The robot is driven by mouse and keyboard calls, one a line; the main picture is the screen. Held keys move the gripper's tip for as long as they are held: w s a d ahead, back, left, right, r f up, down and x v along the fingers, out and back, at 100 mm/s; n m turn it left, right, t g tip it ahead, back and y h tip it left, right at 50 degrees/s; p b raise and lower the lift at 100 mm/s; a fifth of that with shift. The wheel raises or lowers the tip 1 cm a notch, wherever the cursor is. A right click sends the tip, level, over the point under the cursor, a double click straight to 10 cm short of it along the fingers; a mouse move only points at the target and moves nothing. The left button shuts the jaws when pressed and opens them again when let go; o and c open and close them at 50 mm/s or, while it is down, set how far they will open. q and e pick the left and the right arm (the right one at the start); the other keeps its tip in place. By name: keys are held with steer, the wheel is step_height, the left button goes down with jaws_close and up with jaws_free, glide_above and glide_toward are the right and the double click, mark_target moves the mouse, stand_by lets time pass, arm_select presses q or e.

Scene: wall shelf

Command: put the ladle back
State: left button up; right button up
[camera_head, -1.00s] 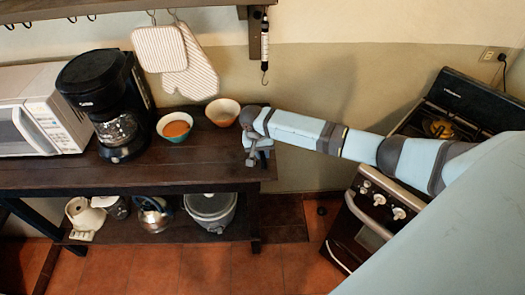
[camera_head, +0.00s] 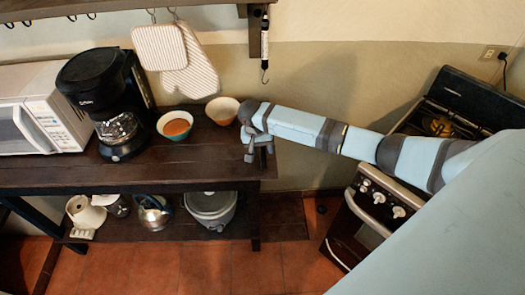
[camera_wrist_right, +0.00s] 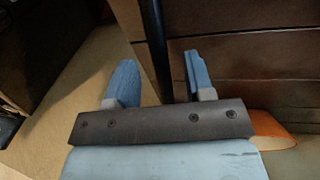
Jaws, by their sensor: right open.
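I cannot make out a ladle in either view. My right gripper (camera_head: 259,152) is over the right end of the dark wooden table (camera_head: 190,175), just in front of the cream and orange bowl (camera_head: 222,110). In the right wrist view my right gripper (camera_wrist_right: 158,62) has its two blue fingers apart, with nothing held between them. A dark narrow bar shows beyond the gap, and part of an orange rim (camera_wrist_right: 272,128) shows at the right. My left gripper is not in view.
A teal bowl with orange inside (camera_head: 175,125), a black coffee maker (camera_head: 105,100) and a white microwave (camera_head: 35,110) stand on the table. Oven mitts (camera_head: 190,75) and a hooked hanging tool (camera_head: 264,45) hang above. A stove (camera_head: 375,200) stands right.

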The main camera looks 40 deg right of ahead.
step_height(320, 180, up, 12)
steer(key=a, duration=0.2)
steer(key=s+a+f+n, duration=0.1)
steer(key=a+f, duration=0.1)
steer(key=f, duration=0.1)
steer(key=s+a+f+n+t+y, duration=0.1)
steer(key=a+f, duration=0.1)
steer(key=f, duration=0.1)
steer(key=s+a+f+t+y, duration=0.1)
steer(key=a+f, duration=0.1)
steer(key=f, duration=0.1)
steer(key=shift+s+a+n, duration=0.15)
steer(key=shift+a+n, duration=0.25)
steer(key=s+a+f+n+t+y, duration=0.3)
steer(key=s+a+f, duration=0.3)
steer(key=s+a, duration=0.1)
steer(key=s+n+t+p, duration=0.1)
steer(key=s+n+t, duration=0.3)
steer(key=s, duration=1.2)
steer(key=t, duration=0.2)
steer(key=shift+s+a+t, duration=0.4)
